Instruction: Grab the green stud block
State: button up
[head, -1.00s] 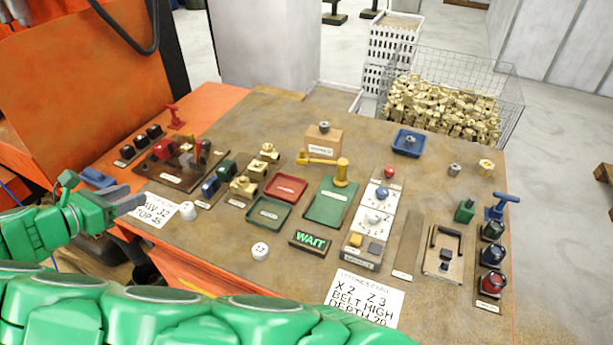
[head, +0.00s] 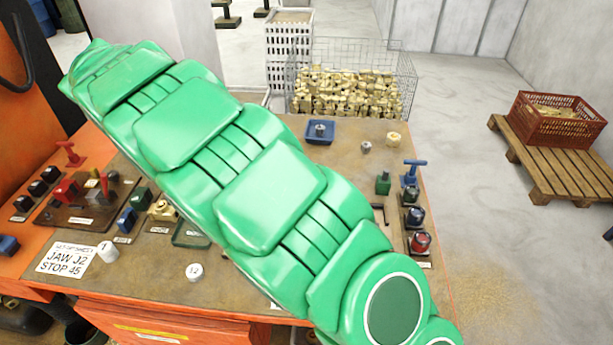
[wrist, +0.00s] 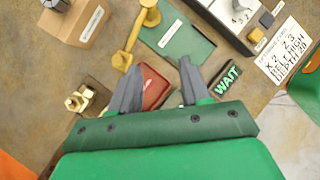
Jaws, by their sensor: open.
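A small dark green block with a stud on top (head: 383,184) stands upright near the right side of the bench in the head view, left of a blue T-handle. It appears clear of my arm there. I cannot make it out in the wrist view. My gripper (wrist: 160,64) is open and empty in the wrist view, its two grey fingers spread above the red tray and pointing towards the flat green tray. In the head view my green arm crosses the bench, and my gripper is not visible there. Another dark green block (head: 140,198) sits at the left.
Knobs (head: 420,242) stand in a row near the bench's right edge. A blue tray (head: 310,137) is at the back. In the wrist view, the WAIT sign (wrist: 227,79), red tray (wrist: 154,90), green tray (wrist: 187,46), a brass part (wrist: 78,101) and yellow hammer-like tool (wrist: 134,40) lie close.

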jog(key=w+d+f+m+g+y, duration=0.1)
jog(key=w+d+m+g+y, duration=0.3)
jog(key=d, duration=1)
jog(key=w+d+f+m+g+y, duration=0.25)
jog(key=w+d, duration=0.25)
jog(key=d, duration=0.9)
jog(key=d+r+m+t+y, duration=0.3)
jog(key=d+y, duration=0.3)
jog(key=d, duration=0.7)
jog(key=d+r+m+t+y, duration=0.35)
jog(key=d+y, duration=0.25)
jog(key=d, duration=0.6)
send_near(387, 170)
jog(key=w+a, duration=0.1)
jog(key=a, duration=0.1)
jog(key=shift+f+h+x, duration=0.15)
jog(key=shift+x, duration=0.6)
jog(key=shift+f+h+x, duration=0.1)
jog(key=shift+f+x, duration=0.05)
jog(key=shift+x, duration=0.6)
jog(key=x, duration=0.3)
jog(key=shift+s+a+f, duration=0.25)
jog(key=shift+a+f, duration=0.1)
jog(key=shift+w+a+f, duration=0.2)
jog(key=shift+a+f, duration=0.05)
jog(key=shift+a, duration=0.25)
